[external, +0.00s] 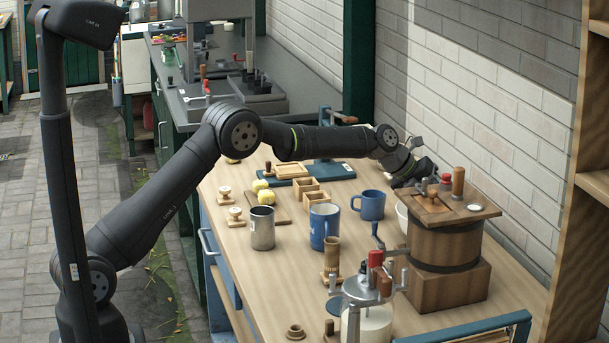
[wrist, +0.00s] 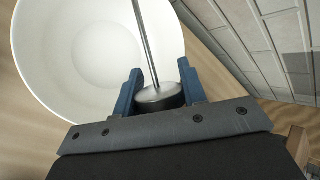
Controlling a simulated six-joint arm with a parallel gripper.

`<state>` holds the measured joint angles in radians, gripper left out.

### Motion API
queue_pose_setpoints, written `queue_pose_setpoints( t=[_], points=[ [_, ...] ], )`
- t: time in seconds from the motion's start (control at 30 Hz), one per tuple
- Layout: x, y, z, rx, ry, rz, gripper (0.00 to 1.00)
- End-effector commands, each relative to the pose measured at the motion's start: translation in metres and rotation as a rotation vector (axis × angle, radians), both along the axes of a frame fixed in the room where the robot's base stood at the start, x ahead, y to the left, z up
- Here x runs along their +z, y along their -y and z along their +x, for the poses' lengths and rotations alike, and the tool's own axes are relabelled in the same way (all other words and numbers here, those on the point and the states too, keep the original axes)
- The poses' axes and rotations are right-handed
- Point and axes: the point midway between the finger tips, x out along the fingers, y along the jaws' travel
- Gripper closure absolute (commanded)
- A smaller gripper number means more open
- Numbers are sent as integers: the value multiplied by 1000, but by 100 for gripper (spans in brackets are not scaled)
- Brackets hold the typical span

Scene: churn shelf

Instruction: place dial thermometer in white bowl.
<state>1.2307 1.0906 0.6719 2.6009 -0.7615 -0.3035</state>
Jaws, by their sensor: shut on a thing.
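The dial thermometer (wrist: 158,98) is between the blue fingers of my gripper (wrist: 160,90) in the wrist view. Its dark round head sits at the fingers and its thin metal stem points away over the white bowl. My gripper is shut on it. The white bowl (wrist: 50,50) fills the upper left of the wrist view, and its inside looks empty. In the external view only a sliver of the bowl (external: 402,213) shows, left of the wooden churn. My gripper's fingers are hidden in the external view, behind the churn top. Whether the stem touches the bowl I cannot tell.
The wooden churn (external: 447,247) stands close in front of the bowl. A blue mug (external: 371,205), a taller blue mug (external: 323,225) and a metal cup (external: 262,229) stand to the left. The brick wall (external: 480,110) is close behind. A glass jar churn (external: 367,318) stands in front.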

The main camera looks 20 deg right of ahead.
Motion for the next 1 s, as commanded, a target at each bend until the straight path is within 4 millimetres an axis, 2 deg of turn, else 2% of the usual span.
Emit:
queue_pose_setpoints(
  t=[0.1,0.3,0.73,0.77,0.8,0.87,1.0],
  points=[
    [-15,0,0,1,-1,2,87],
    [-29,0,0,1,-1,0,87],
    [-35,0,0,1,-1,0,87],
    [-35,0,0,1,-1,0,58],
    [-35,0,0,1,-1,0,50],
    [-35,0,0,1,-1,0,38],
    [-35,0,0,1,-1,0,36]
  ],
)
